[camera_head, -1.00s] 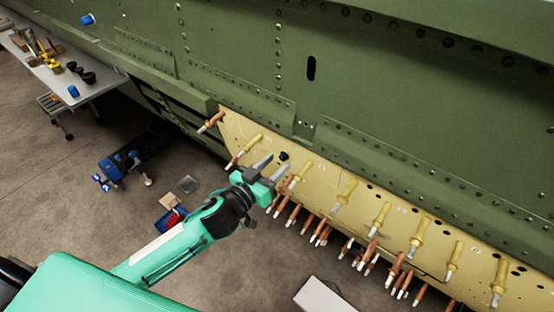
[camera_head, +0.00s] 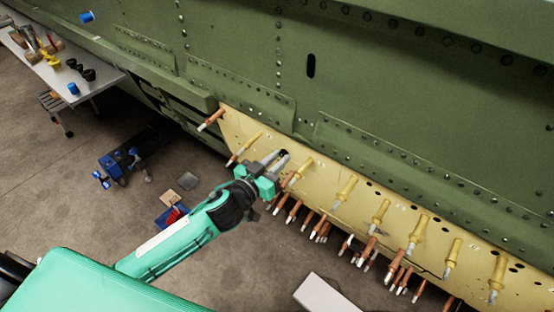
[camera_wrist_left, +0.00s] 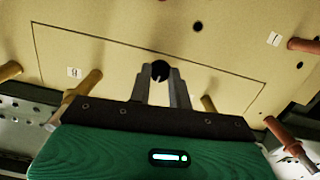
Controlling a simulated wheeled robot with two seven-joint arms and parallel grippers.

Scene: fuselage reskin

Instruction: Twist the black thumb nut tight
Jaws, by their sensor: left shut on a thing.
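The black thumb nut (camera_wrist_left: 160,68) sits on the tan skin panel (camera_wrist_left: 110,52), between the fingertips of my left gripper (camera_wrist_left: 161,76) in the left wrist view. The gripper is shut on it. In the head view, my left gripper (camera_head: 279,157) reaches the upper left part of the panel (camera_head: 325,163), and the nut (camera_head: 284,152) shows only as a small dark spot at the fingertips. How tight the nut is cannot be told. My right gripper is not in view.
Yellow fasteners (camera_head: 345,189) and copper-coloured fasteners (camera_head: 211,120) stick out of the panel around the gripper. The green fuselage (camera_head: 400,80) rises above. A table with tools (camera_head: 98,77) stands at the far left. A blue device (camera_head: 118,165) stands on the floor.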

